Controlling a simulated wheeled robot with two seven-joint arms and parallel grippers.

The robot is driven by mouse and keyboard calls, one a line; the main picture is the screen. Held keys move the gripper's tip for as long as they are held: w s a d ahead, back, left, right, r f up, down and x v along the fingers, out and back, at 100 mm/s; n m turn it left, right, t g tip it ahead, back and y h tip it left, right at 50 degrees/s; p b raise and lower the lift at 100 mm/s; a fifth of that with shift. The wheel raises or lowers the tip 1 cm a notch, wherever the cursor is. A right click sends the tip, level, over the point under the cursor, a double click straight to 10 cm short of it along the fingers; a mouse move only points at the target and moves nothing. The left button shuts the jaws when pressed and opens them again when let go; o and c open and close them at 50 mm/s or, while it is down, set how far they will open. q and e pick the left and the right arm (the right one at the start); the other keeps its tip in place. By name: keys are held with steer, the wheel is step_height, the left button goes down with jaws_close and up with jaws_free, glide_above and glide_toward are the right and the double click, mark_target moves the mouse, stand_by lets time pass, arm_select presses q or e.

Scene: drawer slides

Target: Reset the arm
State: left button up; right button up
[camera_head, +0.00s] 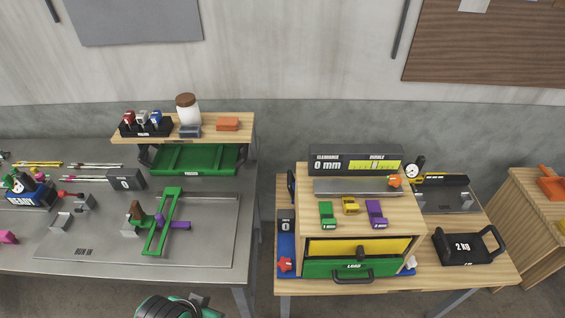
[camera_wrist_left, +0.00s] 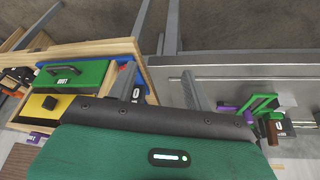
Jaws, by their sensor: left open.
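My left gripper (camera_wrist_left: 163,80) is open and empty in the left wrist view, with its grey fingers partly hidden behind the dark wrist edge. A green and black part of my arm shows at the bottom edge of the head view. The wooden drawer cabinet (camera_head: 312,222) stands on the right bench. Its green drawer front (camera_head: 322,267), marked LOAD, has a black handle; a yellow surface (camera_head: 385,246) shows above and behind that front. The green front also shows in the left wrist view (camera_wrist_left: 90,72). My right gripper is not in view.
The left metal bench holds a green frame (camera_head: 164,225), a purple piece and a grey block (camera_head: 125,179). A wooden shelf (camera_head: 212,124) holds a jar above a green tray (camera_head: 198,159). A 2 kg weight (camera_head: 462,247) stands right of the cabinet. A gap separates the benches.

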arm_select(q)
steer(key=s+a+n+y, duration=0.1)
steer(key=s+a+n, duration=0.1)
steer(key=s+a, duration=0.3)
step_height(320, 180, down, 34)
steer(key=a+g, duration=0.2)
steer(key=s+a+f+g, duration=0.1)
steer(key=s+a+f, duration=0.1)
steer(key=s+f, duration=1.5)
steer(key=shift+s+a+m+y, duration=0.4)
steer(key=shift+s, duration=0.4)
steer(key=shift+d, duration=0.15)
